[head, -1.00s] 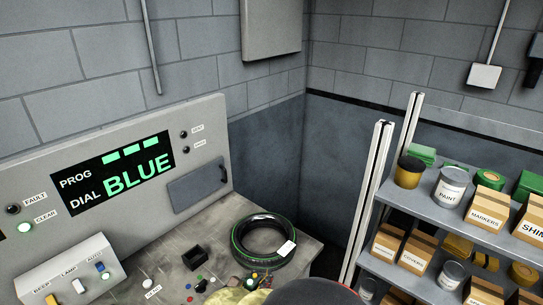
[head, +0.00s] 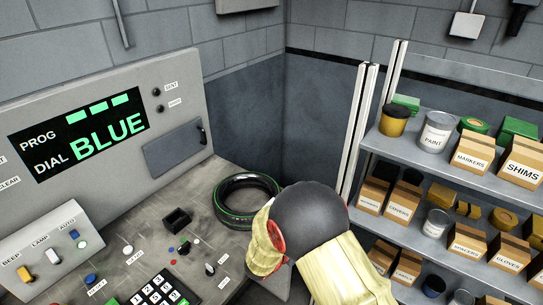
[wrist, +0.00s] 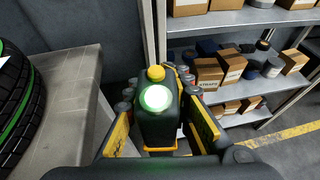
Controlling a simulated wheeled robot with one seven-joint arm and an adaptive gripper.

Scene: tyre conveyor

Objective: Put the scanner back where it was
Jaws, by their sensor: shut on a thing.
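The scanner (wrist: 154,114) is a dark block with a yellow cap and a glowing pale green round light, upright in the wrist view. My gripper (wrist: 160,130) is shut on it, with yellow-and-black fingers at its two sides. It is held beyond the bench's edge, with shelves behind it. In the head view my arm covers the gripper and the scanner. A small black open box (head: 177,220) stands on the bench (head: 135,222); it looks empty. I cannot tell whether it is the scanner's place.
A green-striped tyre (head: 246,194) lies on the bench left of my arm; it also shows in the wrist view (wrist: 12,95). A panel reading BLUE (head: 108,137) stands behind. Knobs and a keypad (head: 160,290) are in front. A loaded shelf (head: 437,185) is at right.

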